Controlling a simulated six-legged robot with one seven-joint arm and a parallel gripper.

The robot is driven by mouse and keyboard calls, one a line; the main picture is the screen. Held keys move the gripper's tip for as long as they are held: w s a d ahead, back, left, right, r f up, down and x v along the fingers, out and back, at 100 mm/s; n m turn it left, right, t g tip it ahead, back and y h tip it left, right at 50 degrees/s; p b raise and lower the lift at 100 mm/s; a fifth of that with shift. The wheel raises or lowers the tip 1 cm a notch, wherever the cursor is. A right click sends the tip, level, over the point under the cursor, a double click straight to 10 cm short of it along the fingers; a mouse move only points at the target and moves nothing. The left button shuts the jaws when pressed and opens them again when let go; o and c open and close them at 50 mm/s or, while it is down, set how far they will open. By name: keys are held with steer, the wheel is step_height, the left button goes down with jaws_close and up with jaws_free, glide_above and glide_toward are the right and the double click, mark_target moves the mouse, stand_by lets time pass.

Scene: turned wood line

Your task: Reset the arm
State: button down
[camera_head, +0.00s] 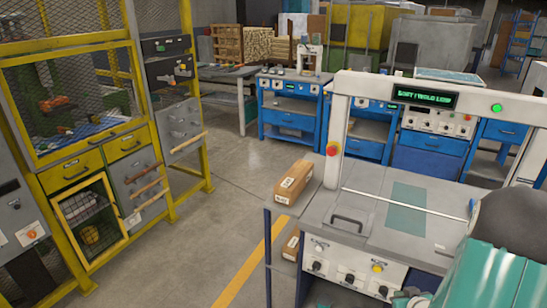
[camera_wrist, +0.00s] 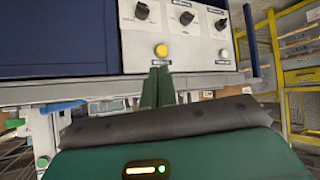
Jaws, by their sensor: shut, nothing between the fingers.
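My gripper (camera_wrist: 157,88) shows in the wrist view as two green fingers side by side, shut with nothing between them. The fingertips appear just below a yellow button (camera_wrist: 161,51) on a pale control panel (camera_wrist: 190,55) with several black knobs; I cannot tell whether they touch it. In the head view my green arm fills the lower right corner, in front of the grey workbench (camera_head: 320,207). The fingers cannot be made out clearly there. The same kind of panel (camera_head: 333,273), with black knobs and a yellow button, is on the bench front.
A cardboard box (camera_head: 293,183) lies on the bench's left edge, beside a white frame (camera_head: 341,130) with a red button. A yellow caged cabinet (camera_head: 90,150) stands at left. Blue workstations (camera_head: 290,110) stand behind. The floor between cabinet and bench is clear.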

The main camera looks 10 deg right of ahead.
steer(key=a+r+g+h, duration=0.1)
steer(key=a+r, duration=0.4)
steer(key=r, duration=0.5)
steer(key=a+r+g+h, duration=0.1)
steer(key=a+r, duration=0.4)
steer(key=r, duration=0.4)
steer(key=s+a+r+g+y, duration=0.1)
steer(key=s+a+r, duration=0.4)
steer(key=s+a, duration=0.2)
steer(key=s+a+r+g+y, duration=0.1)
steer(key=s+a+r, duration=0.4)
steer(key=a, duration=0.5)
steer(key=shift+s+a+r+n+y, duration=0.35)
steer(key=shift+s+y, duration=0.45)
steer(key=shift+s, duration=0.45)
